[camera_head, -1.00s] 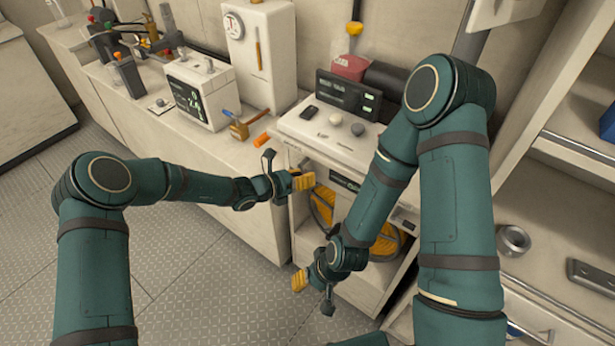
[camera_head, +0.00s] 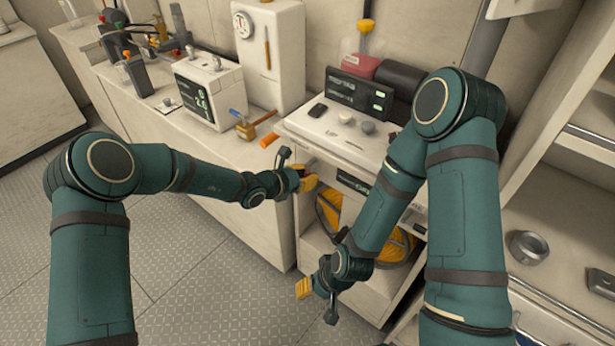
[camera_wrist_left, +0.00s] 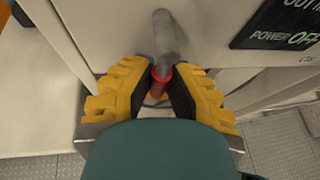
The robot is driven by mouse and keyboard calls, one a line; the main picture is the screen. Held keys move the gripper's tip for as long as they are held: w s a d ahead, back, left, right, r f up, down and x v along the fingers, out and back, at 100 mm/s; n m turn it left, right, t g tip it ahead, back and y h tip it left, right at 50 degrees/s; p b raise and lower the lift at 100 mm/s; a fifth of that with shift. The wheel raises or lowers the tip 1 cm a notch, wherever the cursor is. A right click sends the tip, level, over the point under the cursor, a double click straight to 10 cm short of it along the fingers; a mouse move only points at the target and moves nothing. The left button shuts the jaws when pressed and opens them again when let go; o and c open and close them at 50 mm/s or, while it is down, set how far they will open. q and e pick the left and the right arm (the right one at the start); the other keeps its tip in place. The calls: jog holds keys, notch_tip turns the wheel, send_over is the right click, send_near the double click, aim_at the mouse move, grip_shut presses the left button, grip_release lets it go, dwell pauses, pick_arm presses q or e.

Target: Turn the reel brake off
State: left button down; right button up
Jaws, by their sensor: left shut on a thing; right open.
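The reel brake looks to be the grey lever with a red collar (camera_wrist_left: 160,75) in the left wrist view, standing out from the pale front panel of the reel cabinet (camera_head: 310,215). My left gripper (camera_head: 306,181) is at that panel, its yellow fingers shut on the red part of the lever; the fingers also show in the left wrist view (camera_wrist_left: 158,95). In the head view the gripper mostly hides the lever. A yellow reel (camera_head: 330,213) sits inside the cabinet below. My right gripper (camera_head: 304,288) is open and empty, low in front of the cabinet.
A dark panel (camera_wrist_left: 285,25) beside the lever reads "POWER OFF". On the counter stand a white display box (camera_head: 208,90), a brass valve with a blue handle (camera_head: 250,127) and an orange piece (camera_head: 269,140). Shelves with a metal ring (camera_head: 528,247) are at right. The floor at left is clear.

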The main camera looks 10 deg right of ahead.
pick_arm(q)
jog(key=c, duration=0.9)
grip_release()
jog(key=shift+w, duration=0.1)
jog(key=v, duration=1.2)
